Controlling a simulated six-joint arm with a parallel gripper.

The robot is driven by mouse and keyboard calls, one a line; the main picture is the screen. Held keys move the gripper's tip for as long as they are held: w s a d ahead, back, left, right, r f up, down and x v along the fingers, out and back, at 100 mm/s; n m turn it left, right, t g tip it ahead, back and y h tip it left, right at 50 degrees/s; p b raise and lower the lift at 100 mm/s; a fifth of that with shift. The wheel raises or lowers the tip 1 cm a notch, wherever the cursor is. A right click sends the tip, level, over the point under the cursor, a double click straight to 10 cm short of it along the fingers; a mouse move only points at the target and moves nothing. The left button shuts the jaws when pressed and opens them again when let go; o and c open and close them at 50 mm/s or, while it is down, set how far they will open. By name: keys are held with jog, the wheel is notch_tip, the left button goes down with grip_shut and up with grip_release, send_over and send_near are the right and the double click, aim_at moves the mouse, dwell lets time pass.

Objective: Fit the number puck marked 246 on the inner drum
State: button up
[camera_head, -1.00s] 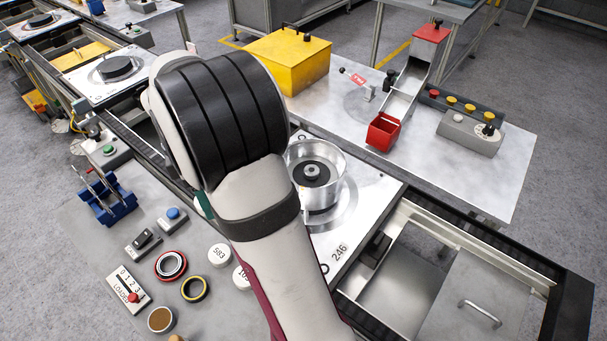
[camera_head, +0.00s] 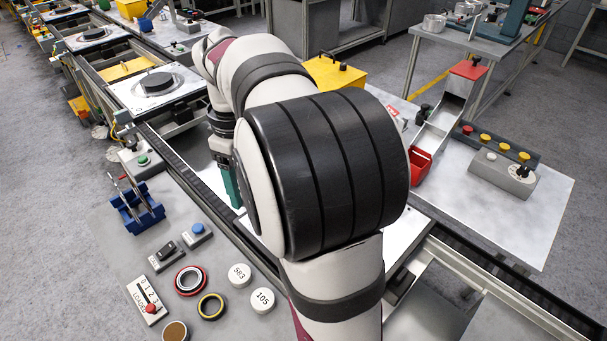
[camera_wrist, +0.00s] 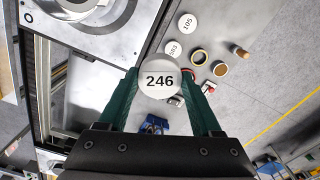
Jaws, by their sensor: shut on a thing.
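The white puck marked 246 (camera_wrist: 160,84) is held between the green fingers of my gripper (camera_wrist: 162,76), number face toward the wrist camera. In the head view one green finger (camera_head: 226,178) shows beside the arm; the puck is hidden there. In the wrist view, part of the round metal drum unit (camera_wrist: 92,10) on its pallet (camera_wrist: 120,42) shows at the top left, apart from the held puck and cut off by the frame edge. My arm hides the drum in the head view, so the inner drum is not clearly seen.
Pucks 583 (camera_head: 240,274) and 105 (camera_head: 262,300) lie on the near table beside red (camera_head: 190,280) and yellow (camera_head: 211,306) rings. A blue rack (camera_head: 138,209) stands at its left. The red chute tray (camera_head: 419,166) and button box (camera_head: 494,172) stand across the conveyor.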

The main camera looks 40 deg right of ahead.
jog(key=s+d+f+n, duration=0.2)
jog(key=s+d+n, duration=0.2)
jog(key=s+d, duration=0.6)
jog(key=s+d+f+n, duration=0.2)
jog(key=s+d+n, duration=0.25)
jog(key=d, duration=0.95)
jog(key=w+f, duration=0.2)
jog(key=w, duration=0.1)
jog(key=w+a+f, duration=0.1)
jog(key=w+f, duration=0.1)
jog(key=w, duration=0.1)
jog(key=w+f, duration=0.2)
jog(key=w, duration=0.1)
jog(key=shift+w+a+f, duration=0.15)
jog(key=shift+w+a, duration=0.1)
jog(key=shift+a, duration=0.15)
jog(key=f, duration=0.4)
jog(key=shift+w+a, duration=0.1)
jog(key=shift+w, duration=0.15)
jog(key=shift+f, duration=0.15)
jog(key=shift+f, duration=0.35)
jog(key=shift+f, duration=0.25)
jog(key=o, duration=1.3)
